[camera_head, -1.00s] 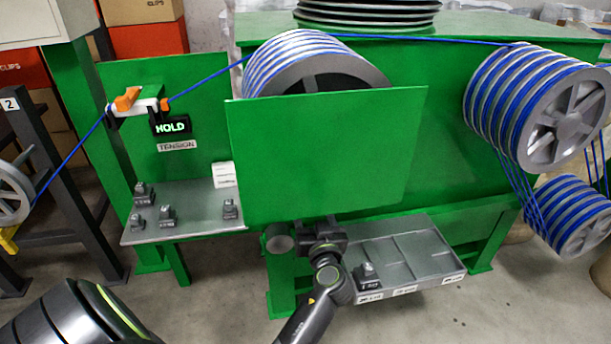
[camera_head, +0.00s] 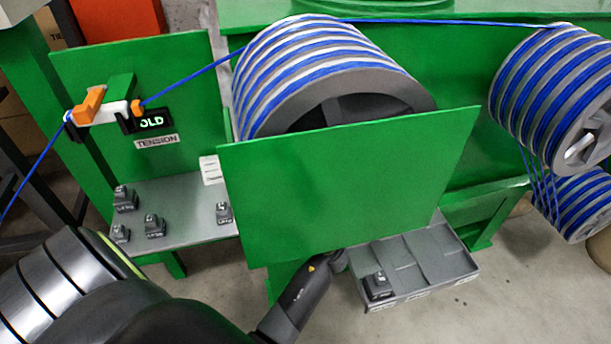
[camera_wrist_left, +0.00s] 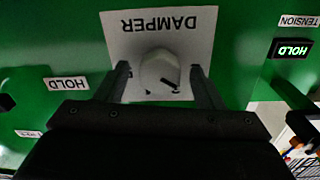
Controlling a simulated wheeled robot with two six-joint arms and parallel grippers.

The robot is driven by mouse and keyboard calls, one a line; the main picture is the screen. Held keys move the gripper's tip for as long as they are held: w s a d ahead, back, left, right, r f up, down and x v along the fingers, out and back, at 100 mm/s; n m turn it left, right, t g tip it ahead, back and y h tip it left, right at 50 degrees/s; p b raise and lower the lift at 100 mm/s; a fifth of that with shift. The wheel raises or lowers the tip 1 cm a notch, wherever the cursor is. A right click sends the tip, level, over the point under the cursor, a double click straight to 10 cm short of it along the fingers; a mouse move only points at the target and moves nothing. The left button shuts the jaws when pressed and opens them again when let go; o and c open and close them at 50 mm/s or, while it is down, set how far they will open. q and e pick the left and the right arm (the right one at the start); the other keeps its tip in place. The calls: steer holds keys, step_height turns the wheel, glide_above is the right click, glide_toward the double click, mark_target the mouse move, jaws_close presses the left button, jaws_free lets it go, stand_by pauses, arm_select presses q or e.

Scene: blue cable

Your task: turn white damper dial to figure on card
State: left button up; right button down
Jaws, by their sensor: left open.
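The white damper dial (camera_wrist_left: 158,72) shows in the left wrist view on a white plate (camera_wrist_left: 184,48) lettered DAMPER, upside down here. A dark mark sits on its lower right part; the figures around it are too small to read. My left gripper (camera_wrist_left: 159,69) is open, one finger on each side of the dial. Gaps show between fingers and dial. In the head view this gripper is hidden at the green panel (camera_head: 340,190). A small white card (camera_head: 210,169) stands by the grey shelf; its writing is unreadable. My right gripper is out of view.
A lit HOLD display (camera_head: 152,122) sits above the TENSION label (camera_head: 156,141). Blue cable runs over the large drum (camera_head: 300,65) and the right-hand pulleys (camera_head: 552,95). Small dark weights stand on the grey shelf (camera_head: 180,195). A grey tray (camera_head: 425,255) holds another block.

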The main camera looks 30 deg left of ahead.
arm_select(q)
steer(key=c, duration=1)
steer(key=shift+o, duration=0.2)
steer(key=shift+r, duration=0.1)
